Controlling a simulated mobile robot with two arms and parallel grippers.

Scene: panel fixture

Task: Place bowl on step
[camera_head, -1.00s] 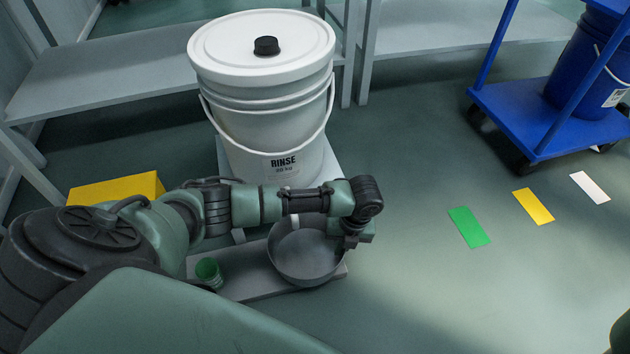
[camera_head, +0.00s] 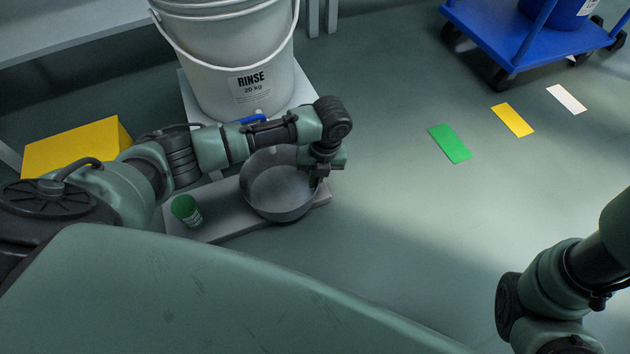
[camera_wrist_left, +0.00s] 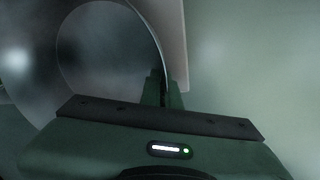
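The grey metal bowl (camera_head: 278,192) is over the low grey step (camera_head: 232,222), in front of the white RINSE bucket. I cannot tell whether its base rests on the step or is just above it. My left gripper (camera_head: 319,174) is at the bowl's right rim, its arm reaching across behind the bowl. In the left wrist view, the fingers (camera_wrist_left: 163,90) close over the rim of the bowl (camera_wrist_left: 95,45). My right arm shows at the lower right, but its gripper is out of view.
A yellow block (camera_head: 75,146) is left.

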